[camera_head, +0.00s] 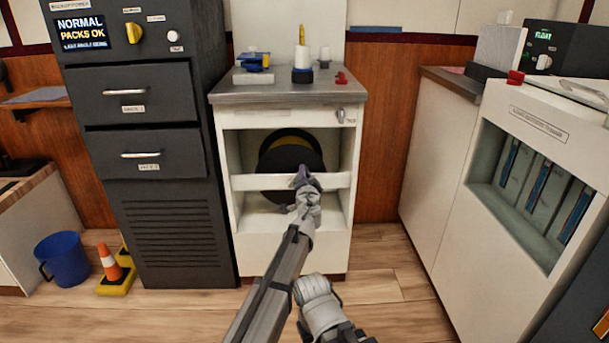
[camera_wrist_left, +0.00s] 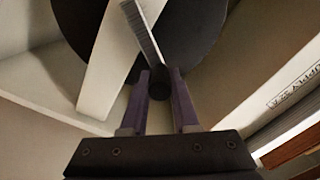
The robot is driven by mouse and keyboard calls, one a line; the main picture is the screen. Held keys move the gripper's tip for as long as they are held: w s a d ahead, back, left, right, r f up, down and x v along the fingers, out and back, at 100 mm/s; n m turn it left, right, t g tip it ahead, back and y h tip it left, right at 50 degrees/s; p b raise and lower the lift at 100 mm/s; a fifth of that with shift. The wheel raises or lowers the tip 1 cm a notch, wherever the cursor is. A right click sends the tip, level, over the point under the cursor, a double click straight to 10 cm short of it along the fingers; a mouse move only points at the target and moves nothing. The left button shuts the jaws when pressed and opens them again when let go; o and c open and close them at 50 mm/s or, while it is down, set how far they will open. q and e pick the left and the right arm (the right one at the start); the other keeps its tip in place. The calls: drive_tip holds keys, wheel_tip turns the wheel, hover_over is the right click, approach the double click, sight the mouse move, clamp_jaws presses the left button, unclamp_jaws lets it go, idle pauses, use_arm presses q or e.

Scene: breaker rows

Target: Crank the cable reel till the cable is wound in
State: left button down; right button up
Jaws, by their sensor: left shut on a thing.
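The cable reel (camera_head: 285,148) is a dark disc with a yellow band showing at its upper edge, inside the open front of a white cabinet. My left gripper (camera_head: 303,174) reaches in front of the reel's lower right part. In the left wrist view the gripper (camera_wrist_left: 159,78) has its two purple fingers on either side of a dark round crank knob (camera_wrist_left: 158,84), shut on it. A thin grey bar (camera_wrist_left: 143,30) runs up from near the knob. The reel's dark face (camera_wrist_left: 195,30) is behind. My gripper hides part of the crank.
A white cross rail (camera_head: 250,182) spans the cabinet opening close to my gripper. Small items stand on the cabinet's grey top (camera_head: 285,92). A dark drawer cabinet (camera_head: 170,215) stands left. A blue bucket (camera_head: 63,258) and orange cone (camera_head: 109,263) are on the floor.

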use_arm(q)
drive_tip(key=c, duration=0.7)
unclamp_jaws()
drive_tip(key=shift+s, duration=0.15)
drive_tip(key=shift+s, duration=3.8)
